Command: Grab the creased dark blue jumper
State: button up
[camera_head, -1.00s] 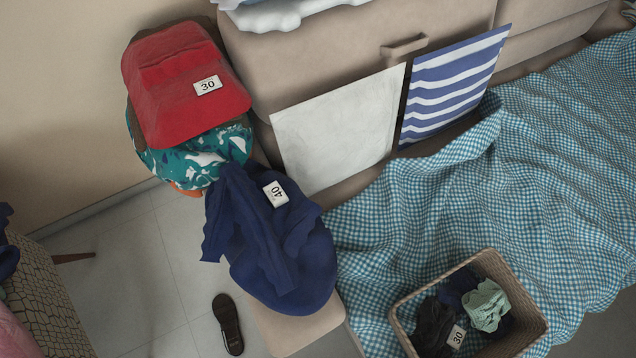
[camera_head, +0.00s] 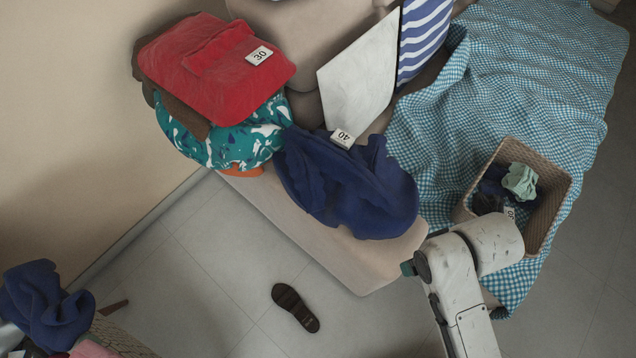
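A creased dark blue jumper (camera_head: 346,188) with a white tag reading 40 lies on the couch seat, in the middle of the view. Another dark blue cloth (camera_head: 42,305) lies on a heap at the lower left; I cannot tell what garment it is. My white arm rises from the lower edge to the right of the jumper, over the couch edge. My gripper cannot be made out in this view. The part of the arm that shows is apart from the jumper.
A pile with a red garment (camera_head: 217,68) over a teal patterned one (camera_head: 225,140) adjoins the jumper's left. A wicker basket (camera_head: 556,205) with clothes stands right, on a checked blanket (camera_head: 505,95). A brown shoe (camera_head: 296,308) lies on the open tiled floor.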

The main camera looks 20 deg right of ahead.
aim_at(337, 181)
jog(key=i+j+u, duration=0.35)
jog(key=i+j, duration=0.4)
